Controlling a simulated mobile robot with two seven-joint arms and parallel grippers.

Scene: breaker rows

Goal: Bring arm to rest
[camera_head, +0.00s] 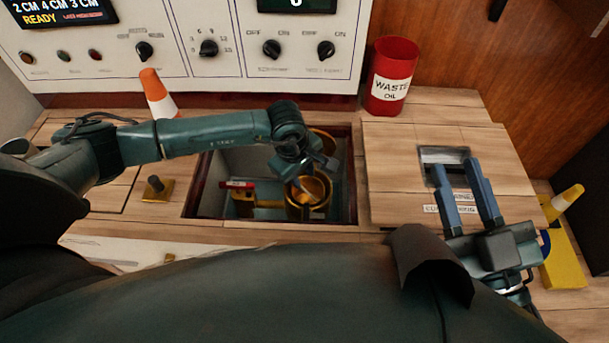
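My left arm reaches in from the left across the worktop. Its gripper (304,186) points down into a rectangular opening in the worktop, at a golden cup-like part (322,205). Its fingers are small and partly hidden by the wrist, so I cannot tell whether they are open or shut. My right gripper (460,170) is at the right, over the wooden panel beside a small recessed slot. Its two blue-grey fingers are apart with nothing between them.
A control panel (235,62) with knobs stands at the back. An orange-and-white cone (157,95) stands behind my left arm. A yellow block (563,265) lies at the right. A small knob lever (156,184) stands left of the opening.

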